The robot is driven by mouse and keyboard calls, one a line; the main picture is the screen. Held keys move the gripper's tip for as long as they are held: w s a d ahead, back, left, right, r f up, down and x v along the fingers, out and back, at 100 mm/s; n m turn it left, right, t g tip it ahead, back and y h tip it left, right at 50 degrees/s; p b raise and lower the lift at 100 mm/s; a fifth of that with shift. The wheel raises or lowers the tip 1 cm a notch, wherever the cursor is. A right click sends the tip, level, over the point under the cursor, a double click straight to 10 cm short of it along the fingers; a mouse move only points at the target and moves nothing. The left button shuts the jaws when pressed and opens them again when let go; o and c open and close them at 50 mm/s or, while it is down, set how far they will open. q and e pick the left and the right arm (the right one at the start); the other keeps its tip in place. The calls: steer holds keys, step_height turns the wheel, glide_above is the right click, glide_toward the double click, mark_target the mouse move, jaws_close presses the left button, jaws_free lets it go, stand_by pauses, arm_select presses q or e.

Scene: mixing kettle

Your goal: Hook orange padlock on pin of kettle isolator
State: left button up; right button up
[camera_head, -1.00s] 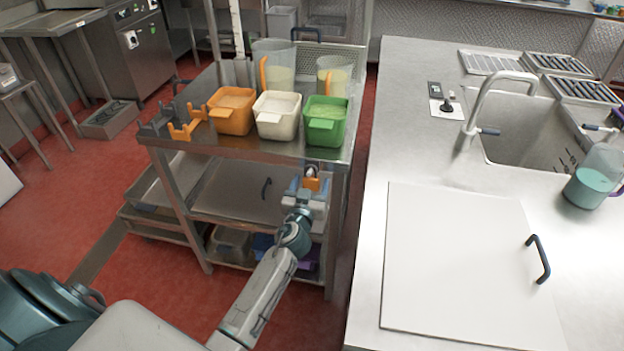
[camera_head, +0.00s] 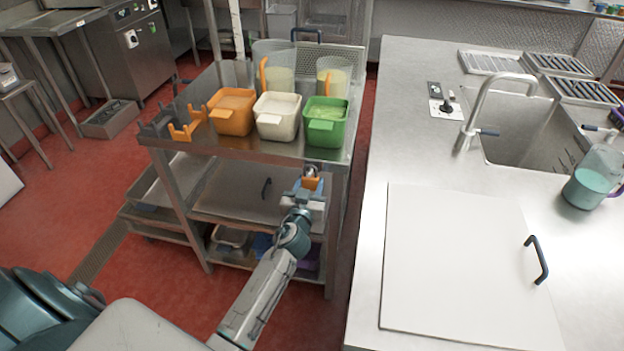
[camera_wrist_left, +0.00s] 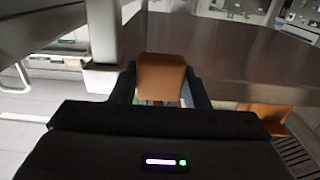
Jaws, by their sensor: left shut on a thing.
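The orange padlock (camera_head: 311,184) is in the jaws of my left gripper (camera_head: 307,194), in front of the steel trolley's right front leg in the head view. Its metal shackle shows above the orange body. In the left wrist view the orange padlock body (camera_wrist_left: 161,80) sits between the two dark fingers, which are shut on it. The padlock is held in the air, apart from any pin. I cannot pick out the kettle isolator or its pin for sure; a steel cabinet with small white and dark controls (camera_head: 131,39) stands at the back left. My right gripper is not in view.
The steel trolley (camera_head: 232,146) carries orange, white and green tubs (camera_head: 326,121) and jugs behind them. A steel counter (camera_head: 408,140) with a sink, tap and white board (camera_head: 455,265) is on the right. Red floor is free at the left.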

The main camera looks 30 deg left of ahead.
mark_target(310, 185)
arm_select(q)
steer(key=shift+v, duration=2.7)
